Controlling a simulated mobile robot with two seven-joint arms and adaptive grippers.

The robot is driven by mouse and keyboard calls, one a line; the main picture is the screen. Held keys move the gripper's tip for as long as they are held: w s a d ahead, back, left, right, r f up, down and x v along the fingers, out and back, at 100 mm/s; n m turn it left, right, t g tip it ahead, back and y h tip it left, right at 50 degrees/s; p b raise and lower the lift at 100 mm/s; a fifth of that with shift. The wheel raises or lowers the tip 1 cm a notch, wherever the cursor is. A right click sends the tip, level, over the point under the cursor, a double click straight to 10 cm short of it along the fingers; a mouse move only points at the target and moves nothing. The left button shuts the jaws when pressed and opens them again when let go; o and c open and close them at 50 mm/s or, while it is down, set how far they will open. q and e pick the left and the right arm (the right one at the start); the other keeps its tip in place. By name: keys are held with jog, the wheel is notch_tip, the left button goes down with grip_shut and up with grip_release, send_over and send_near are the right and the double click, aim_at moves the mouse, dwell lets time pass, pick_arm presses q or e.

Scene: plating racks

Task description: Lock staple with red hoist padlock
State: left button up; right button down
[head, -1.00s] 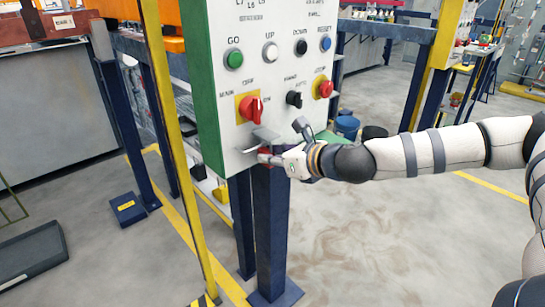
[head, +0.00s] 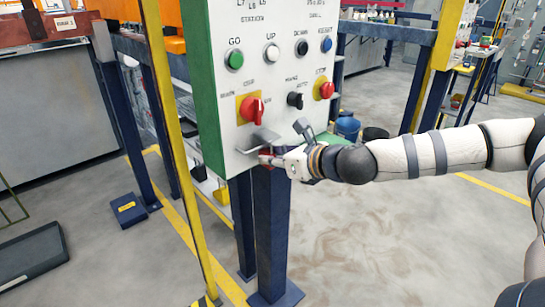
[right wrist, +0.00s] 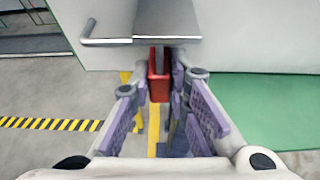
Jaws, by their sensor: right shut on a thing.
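The red padlock (right wrist: 158,87) is between the fingers of my right gripper (right wrist: 160,85) in the right wrist view. My right gripper (head: 266,160) is shut on it just under the grey bracket of the control panel, and little of the padlock shows in the head view. The grey bracket plate (right wrist: 167,22) juts out above the padlock, with a bent grey rod (right wrist: 105,42) at its left. In the head view the bracket (head: 262,139) is below the red main switch (head: 252,109). Whether the shackle passes through the staple is hidden. My left gripper is out of view.
The white control panel (head: 222,110) stands on a dark blue post (head: 272,235). A yellow pole (head: 178,140) rises left of it. Blue and dark buckets (head: 347,128) stand behind my right arm. The floor at right (head: 400,235) is clear.

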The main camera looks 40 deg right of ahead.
jog(key=c, duration=1.4)
grip_release()
jog(key=shift+c, duration=0.2)
